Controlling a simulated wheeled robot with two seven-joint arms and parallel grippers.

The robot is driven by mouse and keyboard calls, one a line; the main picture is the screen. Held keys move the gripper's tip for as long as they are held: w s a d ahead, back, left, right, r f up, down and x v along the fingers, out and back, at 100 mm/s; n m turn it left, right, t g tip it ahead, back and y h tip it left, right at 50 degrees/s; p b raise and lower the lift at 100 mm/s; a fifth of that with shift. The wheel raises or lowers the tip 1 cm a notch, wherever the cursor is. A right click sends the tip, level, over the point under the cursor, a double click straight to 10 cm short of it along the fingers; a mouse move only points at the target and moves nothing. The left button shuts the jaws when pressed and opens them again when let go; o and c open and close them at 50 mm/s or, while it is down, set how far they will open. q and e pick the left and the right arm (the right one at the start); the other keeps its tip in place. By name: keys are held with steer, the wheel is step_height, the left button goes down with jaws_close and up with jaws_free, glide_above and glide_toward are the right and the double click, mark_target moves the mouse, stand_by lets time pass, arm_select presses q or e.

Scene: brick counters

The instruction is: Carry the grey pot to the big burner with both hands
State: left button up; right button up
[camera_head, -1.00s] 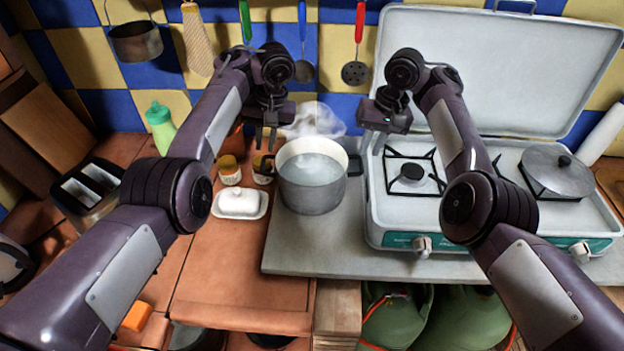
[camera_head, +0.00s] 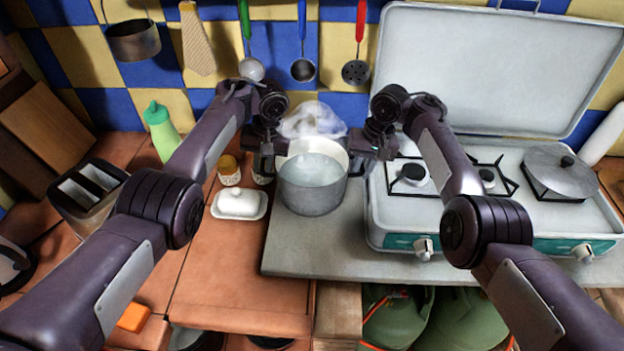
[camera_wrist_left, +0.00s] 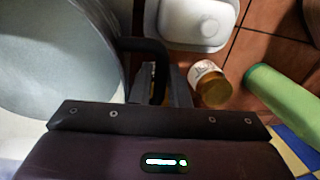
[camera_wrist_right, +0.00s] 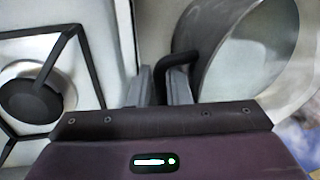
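The grey pot (camera_head: 311,196), with pale liquid inside, stands upright on the grey counter slab left of the stove. My left gripper (camera_head: 266,160) is at its left black handle; in the left wrist view the open fingers (camera_wrist_left: 162,88) straddle that handle (camera_wrist_left: 148,48). My right gripper (camera_head: 359,160) is at the right handle; in the right wrist view its open fingers (camera_wrist_right: 163,88) straddle that handle (camera_wrist_right: 180,50). The stove has a left burner (camera_head: 413,173) with a larger cap and a smaller one (camera_head: 487,177) beside it, partly behind my right arm.
The stove's raised lid (camera_head: 480,70) stands behind. A white butter dish (camera_head: 240,204), small jars (camera_head: 229,170) and a green bottle (camera_head: 160,128) are left of the pot.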

arm_select(q)
steer(key=shift+c, duration=0.2)
arm_select(e)
steer(key=shift+c, duration=0.3)
arm_select(q)
steer(key=shift+s, duration=0.1)
jaws_close()
arm_select(e)
jaws_close()
arm_select(q)
steer(key=shift+r, duration=0.1)
arm_select(e)
steer(key=shift+r, duration=0.1)
